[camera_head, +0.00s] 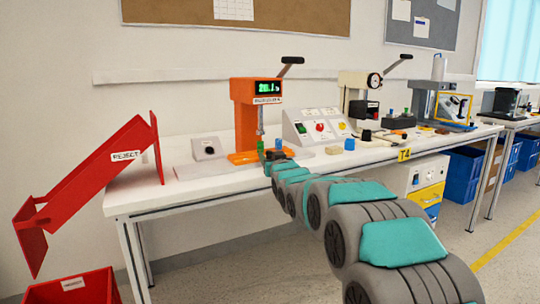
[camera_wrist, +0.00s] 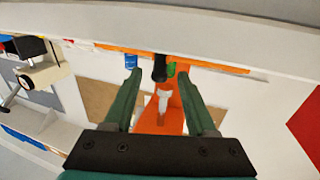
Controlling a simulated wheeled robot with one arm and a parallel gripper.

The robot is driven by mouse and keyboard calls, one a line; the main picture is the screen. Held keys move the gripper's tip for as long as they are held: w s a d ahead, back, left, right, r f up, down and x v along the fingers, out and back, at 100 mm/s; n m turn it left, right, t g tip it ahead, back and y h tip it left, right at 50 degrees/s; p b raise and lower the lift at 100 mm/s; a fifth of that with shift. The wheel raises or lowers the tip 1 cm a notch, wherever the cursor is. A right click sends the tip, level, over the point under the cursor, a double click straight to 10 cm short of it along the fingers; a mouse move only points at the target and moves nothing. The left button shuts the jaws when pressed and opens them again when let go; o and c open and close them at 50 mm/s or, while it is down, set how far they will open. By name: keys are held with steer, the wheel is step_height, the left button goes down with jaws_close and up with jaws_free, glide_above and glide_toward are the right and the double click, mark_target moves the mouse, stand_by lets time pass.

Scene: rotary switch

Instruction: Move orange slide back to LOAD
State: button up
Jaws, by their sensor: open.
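The orange press (camera_head: 246,118) stands on the white bench, with a lit green display at its top and a lever at its upper right. Its low orange base, with the slide (camera_head: 243,157), is partly hidden by my gripper (camera_head: 274,156); I cannot tell slide and base apart, and no LOAD mark is readable. The wrist view is upside down. There my gripper (camera_wrist: 159,76) is open, its two green fingers on either side of the press column (camera_wrist: 172,118). A black piece and a green piece show between the fingertips; contact is unclear.
A red REJECT chute (camera_head: 95,178) stands at the left. A grey box with a knob (camera_head: 207,149) is left of the press. A control panel with coloured buttons (camera_head: 317,126) and a dial press (camera_head: 357,92) are to the right. The bench front edge (camera_head: 175,205) is close below.

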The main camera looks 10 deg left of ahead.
steer(key=shift+w+a+r, duration=0.1)
steer(key=shift+w+a, duration=0.1)
steer(key=shift+w, duration=0.45)
jaws_close()
stand_by(1.0)
